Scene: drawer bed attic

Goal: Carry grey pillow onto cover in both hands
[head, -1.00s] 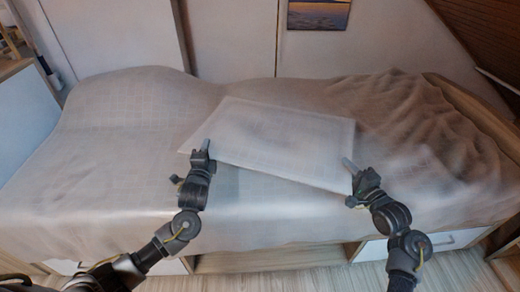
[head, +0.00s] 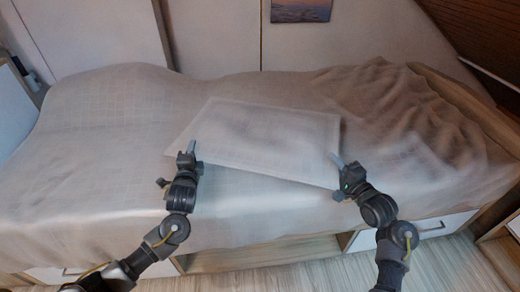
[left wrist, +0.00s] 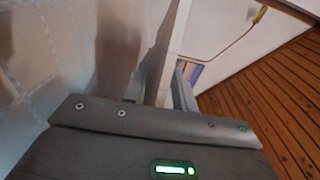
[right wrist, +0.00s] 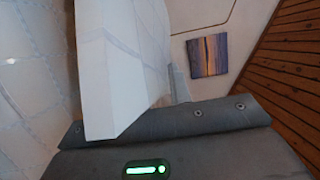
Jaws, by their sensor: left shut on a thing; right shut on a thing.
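The grey pillow (head: 265,138), a pale flat rectangle, lies slightly tilted over the middle of the bed in the head view. The cover (head: 105,135) is a light beige cloth draped over the whole bed. My left gripper (head: 190,152) is shut on the pillow's near left edge. My right gripper (head: 340,168) is shut on its near right corner. The pillow's edge also shows in the left wrist view (left wrist: 172,50) and the right wrist view (right wrist: 100,75). Whether the pillow's underside touches the cover is hard to tell.
The cover is bunched in folds (head: 400,125) at the right of the bed. Drawers with white fronts (head: 430,229) are below the bed's front edge, above a wooden floor (head: 300,279). A wall with a picture (head: 301,10) stands behind.

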